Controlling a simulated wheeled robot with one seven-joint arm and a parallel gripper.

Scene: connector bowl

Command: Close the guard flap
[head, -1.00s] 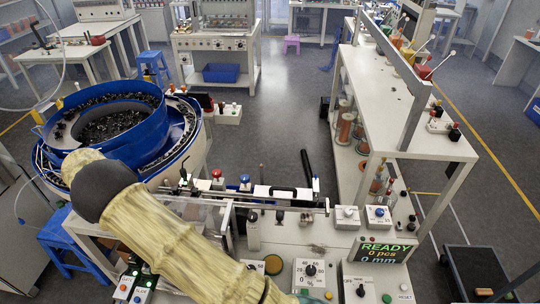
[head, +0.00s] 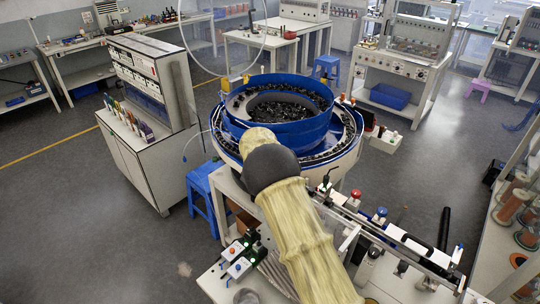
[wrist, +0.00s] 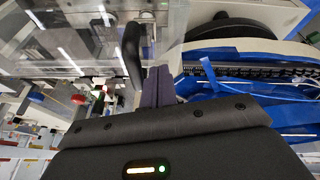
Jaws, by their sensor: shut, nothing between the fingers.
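A clear panel that looks like the guard flap (wrist: 75,35) fills the upper left of the wrist view, with machine parts showing through it. I cannot tell its angle. A dark curved bar (wrist: 132,52), perhaps its handle, stands just left of my gripper (wrist: 160,75). The fingers are shut with nothing between them; whether they touch the bar is unclear. In the head view my arm covers most of the flap's area, and my gripper is hidden there.
The blue bowl feeder (head: 290,125) full of dark parts stands beside my arm; its blue wall (wrist: 245,48) is close right of my fingers. A linear rail with red and blue knobs (head: 380,214) lies right of my arm. A blue stool (head: 203,190) stands left.

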